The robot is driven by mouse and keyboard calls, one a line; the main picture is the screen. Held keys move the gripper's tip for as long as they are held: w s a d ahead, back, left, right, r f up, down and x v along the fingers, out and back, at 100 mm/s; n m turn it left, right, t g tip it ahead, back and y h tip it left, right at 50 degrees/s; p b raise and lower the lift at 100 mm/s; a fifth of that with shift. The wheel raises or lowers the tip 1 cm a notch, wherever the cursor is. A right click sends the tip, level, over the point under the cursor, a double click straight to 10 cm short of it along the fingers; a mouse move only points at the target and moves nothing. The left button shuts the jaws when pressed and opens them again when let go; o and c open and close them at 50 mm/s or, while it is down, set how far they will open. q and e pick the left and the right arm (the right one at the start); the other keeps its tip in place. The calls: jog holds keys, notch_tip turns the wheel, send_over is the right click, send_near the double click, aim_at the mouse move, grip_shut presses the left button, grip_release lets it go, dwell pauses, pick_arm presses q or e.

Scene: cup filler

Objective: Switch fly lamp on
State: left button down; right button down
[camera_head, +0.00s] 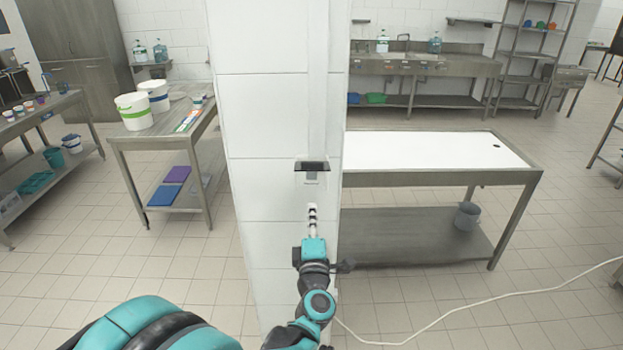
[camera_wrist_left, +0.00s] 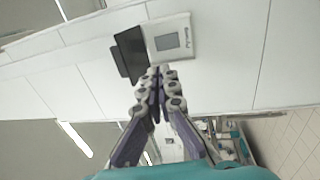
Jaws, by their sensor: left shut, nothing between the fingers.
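A small switch box (camera_head: 312,178) with a dark flap or cover sticking out at its top is fixed to the white tiled pillar. In the left wrist view the white switch plate (camera_wrist_left: 180,38) with a grey centre shows near the top, and the dark cover (camera_wrist_left: 129,54) is beside it. My left gripper (camera_head: 312,208) is shut and empty, pointing up, a little below the switch box. In the left wrist view its fingertips (camera_wrist_left: 156,74) are together close to the plate's lower edge; I cannot tell whether they touch. No lamp can be made out. My right gripper is not in view.
The white pillar (camera_head: 265,130) fills the middle. A table with a white top (camera_head: 430,152) stands right of it; a steel table (camera_head: 160,137) with buckets (camera_head: 133,112) stands left. A white cable (camera_head: 480,303) lies on the tiled floor.

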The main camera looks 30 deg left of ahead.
pick_arm(q)
jog(key=b, duration=0.2)
send_near(311, 177)
jog(key=w+a+r, duration=0.2)
jog(key=w, duration=0.1)
jog(key=w+a+r, duration=0.1)
jog(key=shift+w+r, duration=0.2)
jog(key=shift+w, duration=0.15)
jog(key=shift+w+a+r, duration=0.1)
jog(key=shift+w+a, duration=0.1)
jog(key=shift+w, duration=0.15)
